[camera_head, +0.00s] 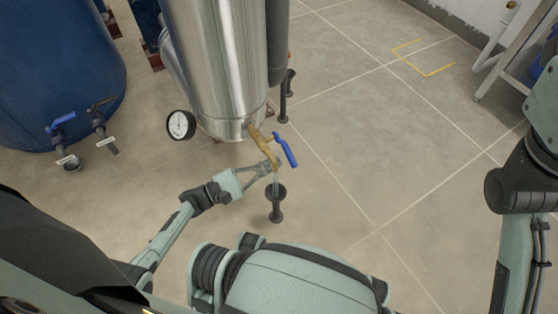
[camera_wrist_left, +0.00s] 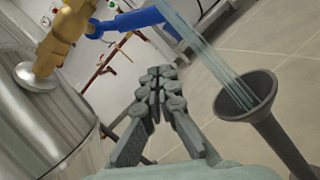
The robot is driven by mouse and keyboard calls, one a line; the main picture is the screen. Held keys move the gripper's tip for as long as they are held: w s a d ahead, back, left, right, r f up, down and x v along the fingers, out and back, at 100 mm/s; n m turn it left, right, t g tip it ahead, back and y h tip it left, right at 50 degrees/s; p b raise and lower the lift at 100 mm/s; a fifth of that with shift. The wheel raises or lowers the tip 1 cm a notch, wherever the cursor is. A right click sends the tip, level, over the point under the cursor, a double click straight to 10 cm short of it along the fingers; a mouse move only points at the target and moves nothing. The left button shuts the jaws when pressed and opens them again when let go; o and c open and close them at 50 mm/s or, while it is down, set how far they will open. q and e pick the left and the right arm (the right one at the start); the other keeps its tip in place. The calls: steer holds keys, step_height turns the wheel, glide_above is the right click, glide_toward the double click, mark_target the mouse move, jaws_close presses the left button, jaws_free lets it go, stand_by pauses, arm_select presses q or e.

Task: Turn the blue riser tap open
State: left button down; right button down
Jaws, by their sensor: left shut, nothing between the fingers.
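The blue riser tap is a brass valve (camera_head: 262,140) with a blue lever (camera_head: 285,149), low on the steel column (camera_head: 215,60). In the left wrist view its brass body (camera_wrist_left: 68,32) is at the upper left and its blue lever (camera_wrist_left: 135,20) slants across the top. A pale stream of water (camera_wrist_left: 205,50) runs from above into a dark funnel (camera_wrist_left: 245,97), which also shows in the head view (camera_head: 276,192). My left gripper (camera_head: 275,164) is shut and empty, close beside the tap's outlet and below the lever. Its closed fingertips show in the wrist view (camera_wrist_left: 161,76). My right gripper is out of view.
A round gauge (camera_head: 181,125) sticks out left of the column. A blue tank (camera_head: 60,70) at the left has another blue-handled tap (camera_head: 62,121) and a dark-handled one (camera_head: 101,104). A dark stand (camera_head: 284,105) is behind the tap. The tiled floor to the right is clear.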

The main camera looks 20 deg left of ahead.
mark_target(286, 149)
arm_select(q)
steer(key=r, duration=0.1)
steer(key=d+r, duration=0.2)
steer(key=shift+s+d+r, duration=0.2)
steer(key=shift+s+r, duration=0.05)
steer(key=shift+s, duration=0.1)
